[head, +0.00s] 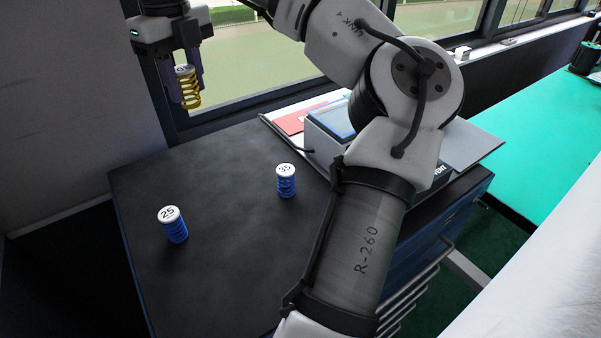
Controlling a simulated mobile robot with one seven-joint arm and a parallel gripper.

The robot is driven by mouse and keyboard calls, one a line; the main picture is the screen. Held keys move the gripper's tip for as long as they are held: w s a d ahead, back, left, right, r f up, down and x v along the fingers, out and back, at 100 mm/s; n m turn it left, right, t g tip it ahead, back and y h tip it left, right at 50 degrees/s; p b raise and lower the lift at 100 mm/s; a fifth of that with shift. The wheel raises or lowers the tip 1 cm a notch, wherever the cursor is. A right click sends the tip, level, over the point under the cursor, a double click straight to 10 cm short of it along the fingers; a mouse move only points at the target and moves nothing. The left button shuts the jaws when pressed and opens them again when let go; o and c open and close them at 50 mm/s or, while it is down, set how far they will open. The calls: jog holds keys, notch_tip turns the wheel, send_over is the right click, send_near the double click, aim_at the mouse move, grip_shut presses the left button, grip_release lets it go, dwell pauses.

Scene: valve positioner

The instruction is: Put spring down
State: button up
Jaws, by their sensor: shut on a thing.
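My gripper (184,86) is at the upper left of the head view, shut on a yellow spring (190,94) with a white cap. The cap's number is hard to read. The spring is held upright, in the air, above the far left part of the dark bench top (225,265). A blue spring marked 25 (173,227) stands upright on the left of the bench top. A blue spring marked 35 (286,181) stands upright further back, near the middle. Both blue springs are apart from my gripper.
A device with a screen (330,121) sits at the back right of the bench, with papers (291,119) and a red sheet beside it. My arm crosses the right side and hides part of the bench. A window (255,65) is behind. The front middle of the bench top is clear.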

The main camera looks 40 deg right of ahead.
jog(key=shift+r+m, duration=0.3)
jog(key=shift+m, duration=0.4)
notch_tip(320, 180, down, 20)
jog(key=p, duration=0.3)
jog(key=shift+f, duration=0.25)
jog(key=o, duration=1)
jog(key=shift+r, duration=0.1)
notch_tip(320, 180, up, 12)
jog(key=b, duration=0.2)
jog(key=shift+r, duration=0.15)
